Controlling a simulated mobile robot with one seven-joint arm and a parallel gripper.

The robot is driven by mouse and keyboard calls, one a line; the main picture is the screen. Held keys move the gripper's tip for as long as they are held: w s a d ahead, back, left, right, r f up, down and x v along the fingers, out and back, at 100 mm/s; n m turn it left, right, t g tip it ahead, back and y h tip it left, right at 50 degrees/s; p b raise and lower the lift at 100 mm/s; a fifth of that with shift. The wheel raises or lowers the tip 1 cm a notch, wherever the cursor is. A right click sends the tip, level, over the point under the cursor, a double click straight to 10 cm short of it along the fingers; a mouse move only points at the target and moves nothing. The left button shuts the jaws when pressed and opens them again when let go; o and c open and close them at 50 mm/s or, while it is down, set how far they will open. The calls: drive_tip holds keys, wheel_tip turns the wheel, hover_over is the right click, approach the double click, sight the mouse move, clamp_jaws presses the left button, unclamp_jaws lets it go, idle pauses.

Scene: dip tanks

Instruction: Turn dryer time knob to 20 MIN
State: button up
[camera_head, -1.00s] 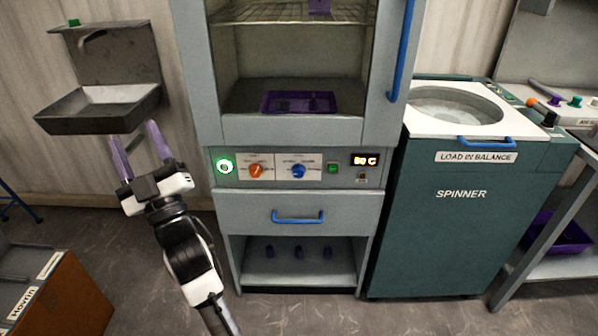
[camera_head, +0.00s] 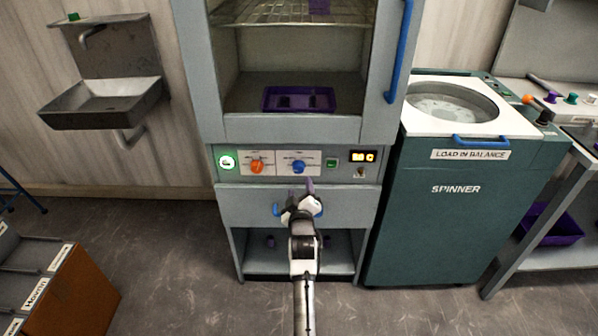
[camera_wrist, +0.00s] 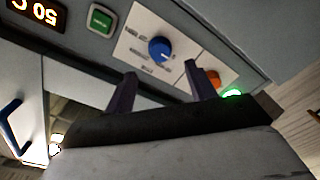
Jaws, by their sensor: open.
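The dryer's control panel (camera_head: 205,165) has an orange knob (camera_head: 257,167) on the left and a blue knob (camera_head: 298,167) to its right. Each knob sits on a white label too small to read. My gripper (camera_head: 302,187) is just below the blue knob, in front of the drawer, apart from the knobs. In the wrist view, the blue knob (camera_wrist: 159,49) is beyond the open, empty fingers (camera_wrist: 160,82), and the orange knob (camera_wrist: 212,78) is partly behind one finger.
A lit green button (camera_head: 227,162), a small green switch (camera_head: 332,164) and an orange display (camera_head: 363,157) share the panel. The drawer's blue handle (camera_head: 276,210) is partly hidden by my gripper. The spinner (camera_head: 455,215) stands at right, a sink (camera_head: 100,108) at left.

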sight(299, 171)
drive_tip(key=w+p, duration=0.1)
drive_tip(key=w, duration=0.6)
drive_tip(key=shift+w+a, duration=0.15)
drive_tip(key=shift+w, duration=0.25)
drive_tip(key=c, duration=1)
